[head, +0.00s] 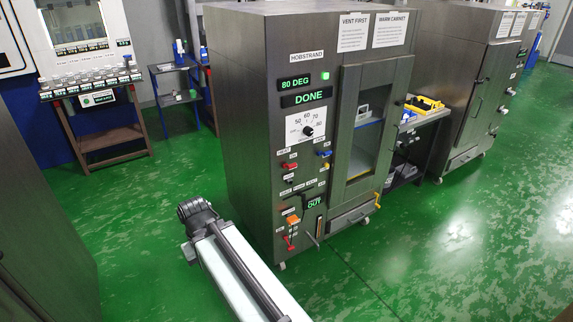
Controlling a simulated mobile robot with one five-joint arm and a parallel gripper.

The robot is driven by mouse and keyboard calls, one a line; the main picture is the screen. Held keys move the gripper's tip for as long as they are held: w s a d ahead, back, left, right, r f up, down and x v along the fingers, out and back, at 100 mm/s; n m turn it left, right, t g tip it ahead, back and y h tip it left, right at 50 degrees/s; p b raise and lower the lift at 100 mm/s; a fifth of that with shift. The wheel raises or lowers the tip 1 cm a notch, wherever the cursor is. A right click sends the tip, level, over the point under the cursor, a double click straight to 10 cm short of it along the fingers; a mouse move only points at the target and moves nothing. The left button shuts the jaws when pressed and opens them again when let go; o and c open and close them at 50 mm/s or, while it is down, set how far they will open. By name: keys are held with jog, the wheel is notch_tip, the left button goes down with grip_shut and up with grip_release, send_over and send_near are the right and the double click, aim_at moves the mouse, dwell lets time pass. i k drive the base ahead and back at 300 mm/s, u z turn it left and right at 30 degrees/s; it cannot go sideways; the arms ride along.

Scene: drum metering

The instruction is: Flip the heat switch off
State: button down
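The steel cabinet marked HOBSTRAND (258,130) stands in the middle of the head view. Its left front panel has a green-lit display reading 80 DEG (295,83) and one reading DONE (306,97), above a dial (308,131). Below the dial are a red lever (290,166), a blue lever (323,153) and other small controls.
Lower on the panel are an orange control (293,219) and a red handle (289,241). A windowed door (372,130) is right of the panel. Another steel cabinet (465,90) and a dark cart (432,130) stand to the right. The green floor (450,250) in front is clear.

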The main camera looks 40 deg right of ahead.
aim_at(294, 166)
jog(key=z, duration=0.1)
jog(key=i, duration=0.95)
jog(key=u, duration=0.05)
